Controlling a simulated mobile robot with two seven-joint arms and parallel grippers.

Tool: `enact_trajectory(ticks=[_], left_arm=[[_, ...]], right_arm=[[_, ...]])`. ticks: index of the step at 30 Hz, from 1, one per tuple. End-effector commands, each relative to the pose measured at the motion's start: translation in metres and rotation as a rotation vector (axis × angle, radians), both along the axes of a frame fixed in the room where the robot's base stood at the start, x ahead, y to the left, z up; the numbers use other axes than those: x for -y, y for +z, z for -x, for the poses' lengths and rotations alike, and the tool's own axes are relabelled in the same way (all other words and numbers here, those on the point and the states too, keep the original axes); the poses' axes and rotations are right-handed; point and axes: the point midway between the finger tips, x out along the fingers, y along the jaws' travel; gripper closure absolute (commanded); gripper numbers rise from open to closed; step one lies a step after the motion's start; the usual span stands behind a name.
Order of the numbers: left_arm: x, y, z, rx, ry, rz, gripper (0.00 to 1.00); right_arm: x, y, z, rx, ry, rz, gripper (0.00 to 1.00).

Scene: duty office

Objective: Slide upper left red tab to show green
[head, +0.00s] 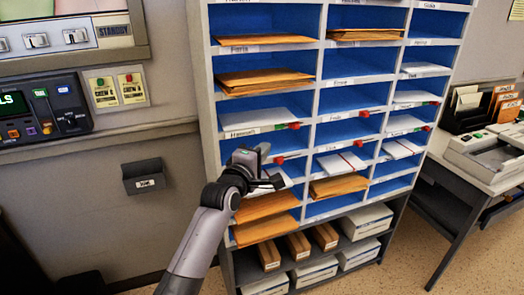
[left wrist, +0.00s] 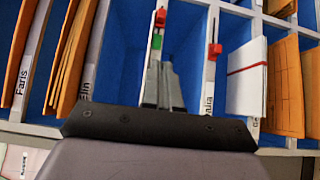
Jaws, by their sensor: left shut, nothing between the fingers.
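The upper left red tab (head: 294,125) is on the shelf strip below the left column's compartment. It also shows in the left wrist view (left wrist: 160,18), with a green patch (left wrist: 157,42) exposed beside it on the strip. The lower left red tab (head: 278,160) is one row down and also shows in the left wrist view (left wrist: 213,50); I see no green beside it. My left gripper (head: 264,166) is shut and empty in front of the left column, and its fingers (left wrist: 166,75) partly cover the upper strip in the wrist view. My right gripper is not in view.
The blue pigeonhole shelf (head: 205,100) holds brown envelopes (head: 262,78) and white papers. More red tabs (head: 364,114) sit on its middle and right columns. Boxes (head: 365,222) stand below. A wall panel (head: 45,110) is at left, a desk (head: 470,170) at right.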

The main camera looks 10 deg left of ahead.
Motion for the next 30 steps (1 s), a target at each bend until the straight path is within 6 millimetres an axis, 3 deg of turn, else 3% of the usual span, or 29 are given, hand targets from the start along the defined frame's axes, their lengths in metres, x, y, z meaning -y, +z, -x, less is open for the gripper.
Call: enact_trajectory(ticks=[20, 23, 25, 30], left_arm=[[0.000, -0.002, 0.000, -0.002, -0.001, -0.005, 1.00], [-0.004, -0.019, 0.007, -0.016, 0.003, -0.052, 1.00], [-0.009, -0.041, 0.019, -0.032, 0.007, -0.123, 1.00], [-0.026, -0.116, 0.070, -0.093, -0.004, -0.402, 1.00]], right_arm=[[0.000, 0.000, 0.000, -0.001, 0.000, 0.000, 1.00], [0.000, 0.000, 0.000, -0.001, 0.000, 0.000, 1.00], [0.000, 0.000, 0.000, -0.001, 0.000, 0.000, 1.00], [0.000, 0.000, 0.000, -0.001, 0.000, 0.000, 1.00]])
